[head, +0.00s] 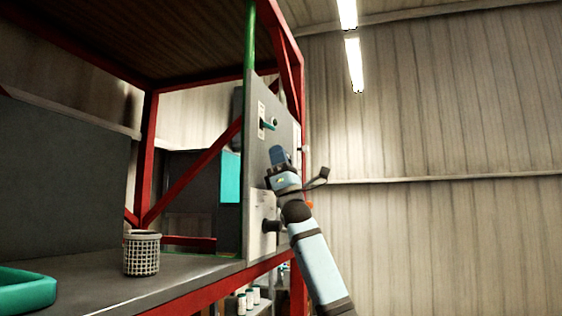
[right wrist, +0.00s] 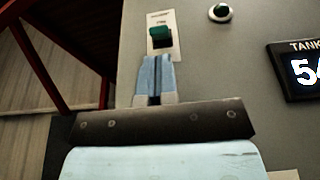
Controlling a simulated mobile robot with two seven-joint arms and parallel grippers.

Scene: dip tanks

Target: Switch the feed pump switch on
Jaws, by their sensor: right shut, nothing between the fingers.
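A green switch (right wrist: 160,37) sits on a white label plate on the grey panel (right wrist: 110,80); its lettering is too blurred to read for certain. In the head view the switch (head: 267,125) is on the upper part of the panel (head: 256,160). My right gripper (right wrist: 154,72) is shut and empty, its fingertips just below the switch in the right wrist view. Whether they touch it I cannot tell. In the head view the right gripper (head: 278,154) is in front of the panel, below the switch. My left gripper is not in view.
A red frame (head: 148,160) surrounds the panel. A mesh basket (head: 142,254) and a green basin (head: 25,290) stand on the grey bench (head: 195,268) at left.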

